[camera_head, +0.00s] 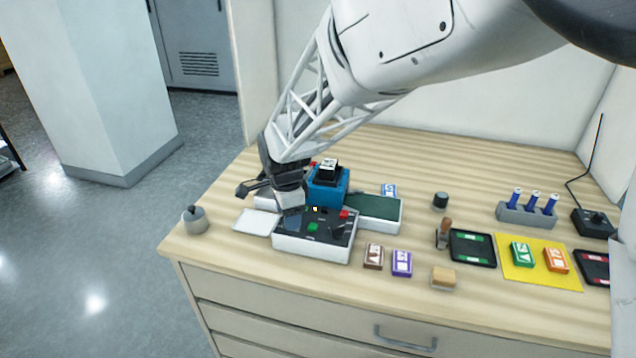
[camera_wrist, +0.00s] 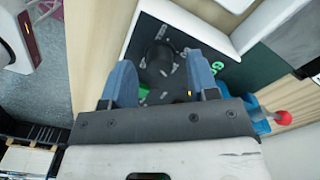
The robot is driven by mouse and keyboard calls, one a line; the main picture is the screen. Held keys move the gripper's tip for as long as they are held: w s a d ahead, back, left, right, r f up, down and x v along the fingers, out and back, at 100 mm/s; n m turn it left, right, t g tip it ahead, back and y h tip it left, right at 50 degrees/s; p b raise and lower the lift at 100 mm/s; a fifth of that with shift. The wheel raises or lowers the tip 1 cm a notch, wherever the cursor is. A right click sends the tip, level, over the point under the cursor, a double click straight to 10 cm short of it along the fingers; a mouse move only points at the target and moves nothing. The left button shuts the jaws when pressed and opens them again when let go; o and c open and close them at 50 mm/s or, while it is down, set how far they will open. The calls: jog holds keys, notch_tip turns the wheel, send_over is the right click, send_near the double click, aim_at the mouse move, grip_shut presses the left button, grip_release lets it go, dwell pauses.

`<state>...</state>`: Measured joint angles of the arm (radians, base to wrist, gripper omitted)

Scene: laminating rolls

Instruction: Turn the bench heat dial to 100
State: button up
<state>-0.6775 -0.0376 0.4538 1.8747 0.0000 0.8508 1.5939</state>
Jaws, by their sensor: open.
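A white control box (camera_head: 312,248) with a black top panel sits on the bench. Its panel carries a green square, a red square and a small yellow mark. My gripper (camera_head: 291,213) points down over the panel's left part. In the wrist view, my gripper (camera_wrist: 160,82) is open, its two blue-grey fingers on either side of a dark round knob (camera_wrist: 158,58) on the black panel (camera_wrist: 185,25). I cannot tell whether the fingers touch it. The knob is hidden in the head view, and its scale and setting are unreadable.
A blue device (camera_head: 328,190) stands behind the box, with a green-topped tray (camera_head: 374,207) at its right. A grey cup (camera_head: 194,220) is near the left edge. Brown (camera_head: 373,256) and purple (camera_head: 402,263) packs lie right of the box.

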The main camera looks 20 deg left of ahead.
jog(key=shift+r, duration=3.55)
jog(key=shift+d+r, duration=0.1)
jog(key=shift+d, duration=0.1)
jog(key=s+d+r+n, duration=0.2)
jog(key=d+r, duration=0.1)
jog(key=d, duration=0.5)
jog(key=s+d+r+n+t, duration=0.1)
jog(key=s+d+r, duration=0.1)
jog(key=d, duration=0.7)
jog(key=s+d+r+n, duration=0.2)
jog(key=d+r, duration=0.1)
jog(key=d, duration=0.5)
jog(key=s+d+f+n+t, duration=0.1)
jog(key=s+d+n, duration=0.4)
jog(key=s+d, duration=1.1)
jog(key=shift+s+d+f+t, duration=0.15)
jog(key=shift+s+d+t, duration=0.2)
jog(key=shift+d, duration=0.15)
